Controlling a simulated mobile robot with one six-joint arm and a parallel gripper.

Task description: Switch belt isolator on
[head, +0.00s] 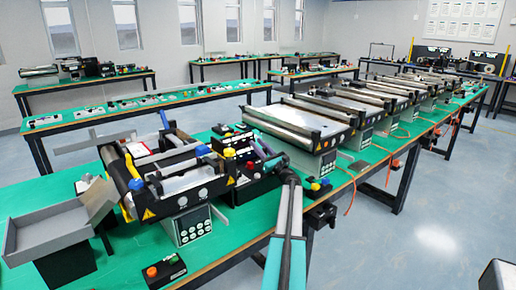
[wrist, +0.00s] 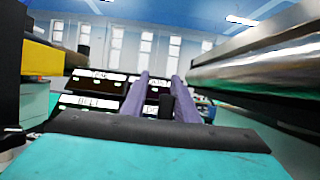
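A black panel with white labels (wrist: 92,84) is straight ahead of my gripper in the wrist view. One lower label seems to read "BELT" (wrist: 97,103); the others are too blurred to read surely. In the head view, a black control box (head: 243,163) with coloured knobs stands between two conveyors. My gripper has purple fingers (wrist: 160,96) with a gap between them. A small dark upright piece shows in the gap; I cannot tell whether it is a switch handle or is touched. In the head view my gripper (head: 264,150) is beside the control box, at its right.
A roller conveyor (head: 180,187) with a keypad is at the left, and another with a metal bed (head: 300,126) is close at the right. A grey tray (head: 48,231) and a small button box (head: 164,271) are at the front left.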

